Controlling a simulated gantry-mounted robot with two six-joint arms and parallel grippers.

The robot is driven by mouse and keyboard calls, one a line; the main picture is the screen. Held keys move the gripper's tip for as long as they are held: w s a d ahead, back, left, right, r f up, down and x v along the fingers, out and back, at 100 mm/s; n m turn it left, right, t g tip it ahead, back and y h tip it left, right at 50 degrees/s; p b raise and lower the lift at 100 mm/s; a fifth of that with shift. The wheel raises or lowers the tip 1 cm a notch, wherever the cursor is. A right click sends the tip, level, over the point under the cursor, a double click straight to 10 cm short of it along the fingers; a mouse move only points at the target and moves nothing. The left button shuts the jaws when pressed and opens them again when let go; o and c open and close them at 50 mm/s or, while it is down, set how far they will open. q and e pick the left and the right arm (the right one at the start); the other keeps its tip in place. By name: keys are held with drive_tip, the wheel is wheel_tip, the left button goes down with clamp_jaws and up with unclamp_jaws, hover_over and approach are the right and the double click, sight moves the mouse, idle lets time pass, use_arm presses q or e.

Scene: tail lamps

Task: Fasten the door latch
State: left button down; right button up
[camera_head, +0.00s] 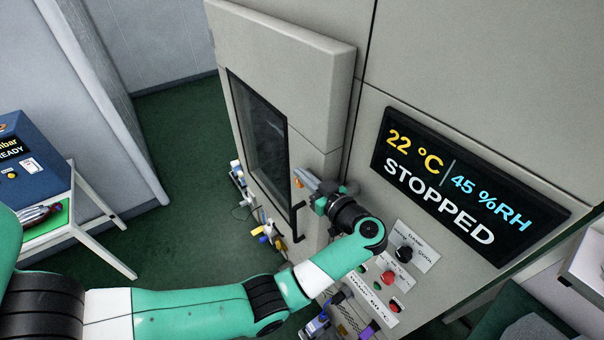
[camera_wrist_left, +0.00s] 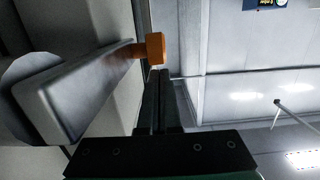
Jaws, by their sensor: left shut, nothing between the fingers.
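The beige chamber door (camera_head: 285,45) with its dark window lies against the cabinet front; I cannot tell whether a gap remains. The door latch (camera_head: 308,178) is a grey lever with an orange tip (camera_head: 298,184) near the door's right edge. In the left wrist view the lever (camera_wrist_left: 85,82) slants across the left side, with its orange tip (camera_wrist_left: 154,48) at upper centre. My left gripper (camera_wrist_left: 158,75) is shut and empty, its fingertips close to the orange tip; contact is unclear. In the head view my left gripper (camera_head: 318,195) partly hides the latch. My right gripper is not in view.
A display (camera_head: 470,185) reading STOPPED is right of the latch. A control panel (camera_head: 395,270) with knobs and buttons sits below it. A blue instrument (camera_head: 30,165) on a white table stands left. Green floor between is open.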

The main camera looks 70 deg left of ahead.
use_arm(q)
drive_tip(key=shift+r, duration=0.1)
drive_tip(key=r+p, duration=0.1)
drive_tip(key=p, duration=0.1)
drive_tip(key=r+p, duration=0.4)
drive_tip(key=shift+s+a, duration=0.1)
drive_tip(key=shift+a, duration=0.25)
drive_tip(key=r+b+v, duration=0.2)
drive_tip(key=b+v, duration=0.1)
drive_tip(key=v, duration=0.6)
